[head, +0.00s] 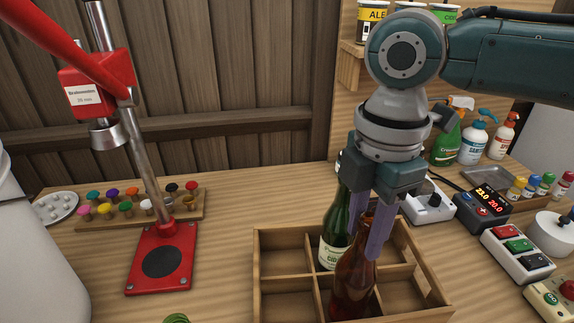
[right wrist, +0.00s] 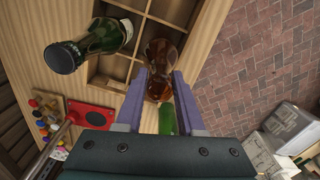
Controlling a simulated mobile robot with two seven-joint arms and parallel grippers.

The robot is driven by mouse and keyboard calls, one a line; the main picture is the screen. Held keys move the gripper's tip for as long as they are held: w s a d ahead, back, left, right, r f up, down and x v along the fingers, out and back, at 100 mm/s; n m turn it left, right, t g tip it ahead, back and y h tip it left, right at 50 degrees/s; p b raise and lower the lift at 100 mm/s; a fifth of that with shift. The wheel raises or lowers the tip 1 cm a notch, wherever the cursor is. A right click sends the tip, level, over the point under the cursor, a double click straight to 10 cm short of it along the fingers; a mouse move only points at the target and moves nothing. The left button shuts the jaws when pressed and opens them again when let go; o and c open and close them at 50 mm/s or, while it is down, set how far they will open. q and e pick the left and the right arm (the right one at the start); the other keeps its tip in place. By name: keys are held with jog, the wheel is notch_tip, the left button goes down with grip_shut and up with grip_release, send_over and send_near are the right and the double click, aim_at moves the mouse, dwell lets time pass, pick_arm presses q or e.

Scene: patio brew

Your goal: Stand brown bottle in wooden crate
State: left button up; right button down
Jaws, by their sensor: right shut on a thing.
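The brown bottle (head: 352,284) is between the purple fingers of my right gripper (head: 368,232), which are shut on its neck. It leans slightly in the head view, over the near middle part of the wooden crate (head: 257,262). In the right wrist view the brown bottle (right wrist: 160,68) shows between the fingers (right wrist: 159,88), beside the crate dividers (right wrist: 136,48). My left gripper is out of view.
A green bottle (head: 335,235) stands in a far crate compartment, close beside the brown one. A red capping stand (head: 160,258) and a rack of coloured caps (head: 140,207) are left. Spray bottles (head: 446,138) and control boxes (head: 516,252) are right. Other visible compartments are empty.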

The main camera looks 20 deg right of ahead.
jog(key=shift+f, duration=0.1)
jog(key=c, duration=0.5)
grip_release()
notch_tip(320, 180, up, 12)
jog(key=s+a+f+m+t+y, duration=0.25)
jog(key=s+a+f+m, duration=0.35)
jog(key=a+f, duration=0.4)
jog(key=s+d+m, duration=0.2)
jog(key=s+m, duration=0.1)
jog(key=s+d+f+m+h, duration=0.1)
jog(key=s+d+m, duration=0.1)
jog(key=s+m, duration=0.1)
jog(key=s+d+m+t+h, duration=0.1)
jog(key=s+d+m, duration=0.2)
jog(key=s, duration=0.1)
jog(key=shift+f+m, duration=0.25)
jog(key=shift+m, duration=0.05)
